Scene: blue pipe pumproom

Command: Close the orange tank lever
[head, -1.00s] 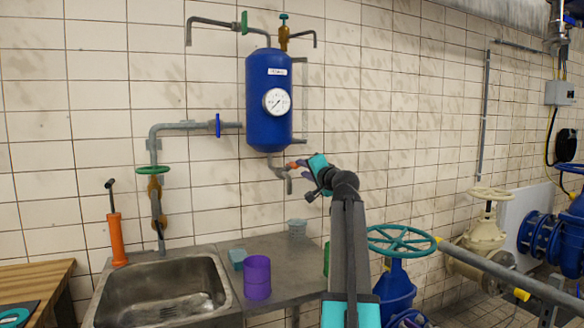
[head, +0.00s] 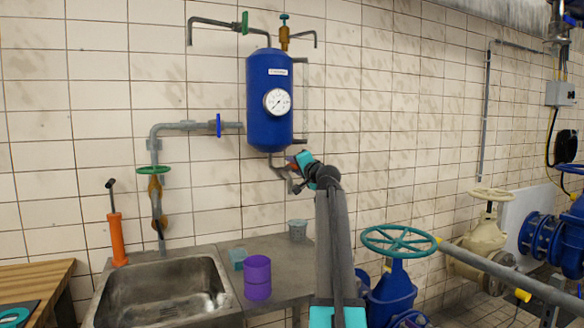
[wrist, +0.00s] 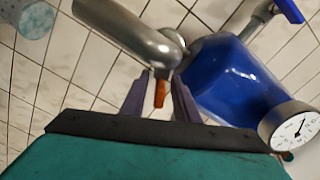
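The orange tank lever (wrist: 160,88) sits on the grey drain pipe (wrist: 135,32) under the blue tank (head: 269,98). In the wrist view it points toward my gripper (wrist: 160,92). The two purple fingers stand one on each side of the lever, with a visible gap, so the gripper looks open around it. In the head view my gripper (head: 289,164) is just below the tank's bottom and hides most of the lever. The tank's lower end also shows in the wrist view (wrist: 225,75).
A pressure gauge (head: 277,101) is on the tank front. Below are a steel sink (head: 165,290), a purple cup (head: 257,278) and a grey cup (head: 298,230). A teal handwheel (head: 398,241) stands right of my arm. The tiled wall is close behind the tank.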

